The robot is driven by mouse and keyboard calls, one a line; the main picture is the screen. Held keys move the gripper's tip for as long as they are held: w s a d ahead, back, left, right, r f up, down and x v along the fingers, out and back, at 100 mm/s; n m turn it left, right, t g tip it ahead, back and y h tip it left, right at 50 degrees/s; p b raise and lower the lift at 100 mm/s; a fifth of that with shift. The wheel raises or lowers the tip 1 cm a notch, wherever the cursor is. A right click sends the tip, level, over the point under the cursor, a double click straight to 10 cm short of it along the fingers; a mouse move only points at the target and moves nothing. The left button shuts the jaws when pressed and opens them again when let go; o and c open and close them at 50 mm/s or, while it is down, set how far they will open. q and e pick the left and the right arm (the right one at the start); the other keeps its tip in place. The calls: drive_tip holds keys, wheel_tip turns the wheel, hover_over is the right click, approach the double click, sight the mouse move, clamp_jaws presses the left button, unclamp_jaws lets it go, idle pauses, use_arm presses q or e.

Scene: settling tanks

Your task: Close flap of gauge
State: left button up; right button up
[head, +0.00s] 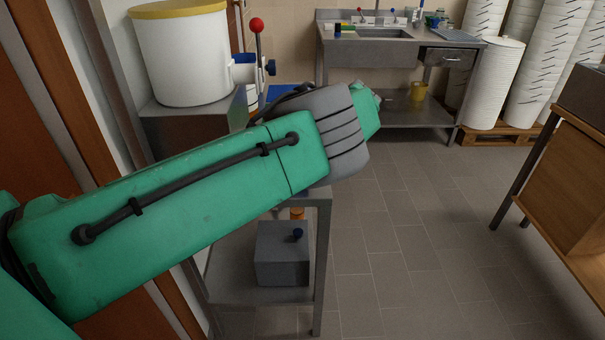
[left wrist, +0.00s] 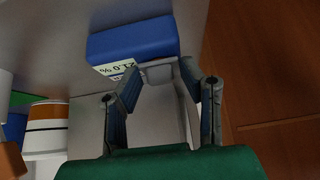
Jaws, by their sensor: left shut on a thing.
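The gauge (left wrist: 132,40) shows in the left wrist view as a blue block with a pale display reading 21.0 %, seen upside down. A light grey piece (left wrist: 160,76), which looks like its flap, sits against the near side of the blue block. My left gripper (left wrist: 164,70) has its fingertips on either side of this piece and is shut on it. The flap's exact angle is hard to tell. In the head view my green arm and grey wrist hide the left gripper and the gauge. My right gripper is in neither view.
A white tub (head: 180,58) with a yellow rim stands behind my arm, beside a red-knobbed lever (head: 257,26). A grey box (head: 283,255) rests on the cart's lower shelf. A sink bench (head: 366,52) stands at the back.

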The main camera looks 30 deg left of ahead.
use_arm(q)
drive_tip(key=shift+w+d+f+g+y+b, duration=0.1)
drive_tip(key=shift+f+g+y+b, duration=0.2)
drive_tip(key=shift+y+b, duration=0.5)
drive_tip(key=o, duration=0.9)
drive_tip(key=shift+c, duration=0.2)
drive_tip(key=shift+r, duration=0.3)
wheel_tip(320, 180, up, 9)
drive_tip(key=shift+r, duration=0.15)
drive_tip(key=shift+w, duration=0.1)
